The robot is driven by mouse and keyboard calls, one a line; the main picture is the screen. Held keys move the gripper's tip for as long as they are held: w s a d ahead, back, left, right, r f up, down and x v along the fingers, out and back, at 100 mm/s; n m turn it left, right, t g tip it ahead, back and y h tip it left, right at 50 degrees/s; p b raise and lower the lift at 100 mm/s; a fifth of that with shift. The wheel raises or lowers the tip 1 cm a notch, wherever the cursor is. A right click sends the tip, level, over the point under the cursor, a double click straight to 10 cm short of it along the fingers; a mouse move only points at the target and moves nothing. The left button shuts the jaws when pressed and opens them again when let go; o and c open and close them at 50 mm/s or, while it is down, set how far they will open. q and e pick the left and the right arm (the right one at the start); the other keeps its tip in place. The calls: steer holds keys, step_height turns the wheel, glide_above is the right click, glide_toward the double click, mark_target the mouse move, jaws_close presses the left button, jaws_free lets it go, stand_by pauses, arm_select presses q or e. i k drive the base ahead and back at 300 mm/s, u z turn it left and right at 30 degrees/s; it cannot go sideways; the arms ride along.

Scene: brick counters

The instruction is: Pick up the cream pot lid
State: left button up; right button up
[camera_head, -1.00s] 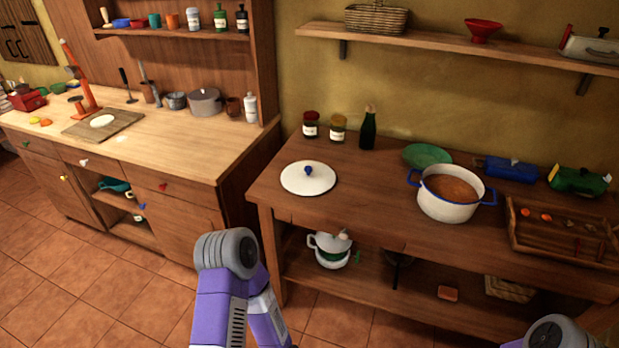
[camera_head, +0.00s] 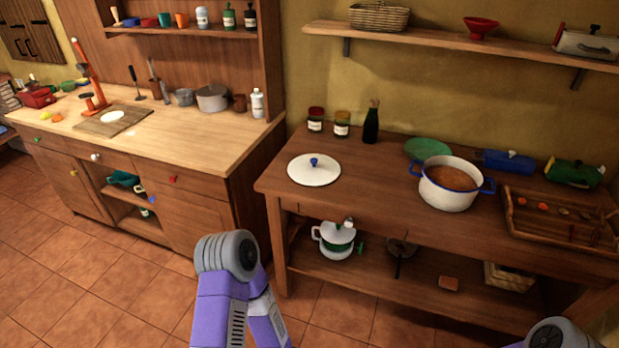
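The cream pot lid (camera_head: 326,172) lies flat near the left end of the brown wooden table (camera_head: 390,205), its blue knob pointing up. A cream pot (camera_head: 447,193) with blue handles and rim stands to its right, uncovered, with brown-orange food inside. My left arm shows at the bottom centre, in front of and below the table, apart from the lid. A small part of my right arm shows at the bottom right. Neither gripper's fingers are in view. Nothing covers the lid.
Two jars (camera_head: 342,124) and a dark bottle (camera_head: 371,122) stand behind the lid. A green plate (camera_head: 428,149) lies behind the pot, and a wooden tray (camera_head: 510,232) lies at the right. The tabletop between lid and pot is clear. A lower shelf holds a white-green pot (camera_head: 333,238).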

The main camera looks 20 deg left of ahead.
mark_target(311, 169)
steer(key=k, duration=1.05)
steer(key=u, duration=0.8)
steer(key=i, duration=1.2)
steer(key=z, duration=0.3)
steer(key=i, duration=1.05)
steer(key=z, duration=0.85)
